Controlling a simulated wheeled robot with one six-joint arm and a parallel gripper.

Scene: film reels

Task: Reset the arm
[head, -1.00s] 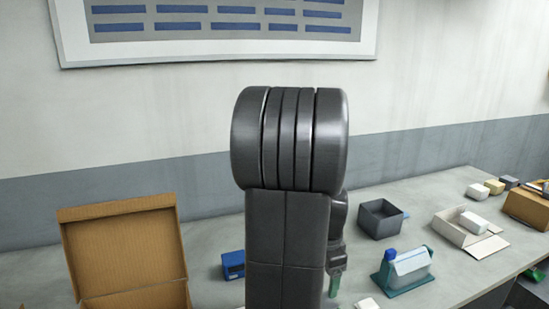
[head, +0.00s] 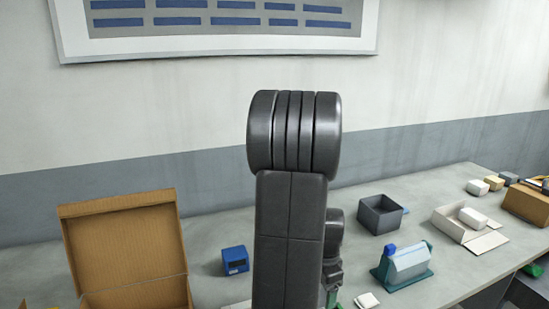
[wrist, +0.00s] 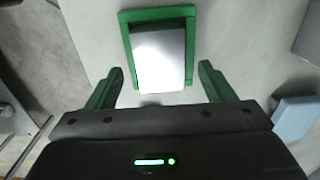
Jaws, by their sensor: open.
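My arm stands upright in the middle of the head view and hides part of the table behind it. My gripper (wrist: 160,88) shows in the wrist view with its two green fingers spread apart and nothing between them. It also shows in part in the head view, low beside the arm. Beyond the fingertips in the wrist view lies a white block in a green frame (wrist: 126,50), apart from the fingers.
On the table (head: 385,255) are an open cardboard box (head: 125,250), a blue box (head: 235,260), a dark open bin (head: 380,215), a teal holder with a pale piece (head: 402,268), and an open carton (head: 465,228). A small white block (head: 367,300) lies near the front.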

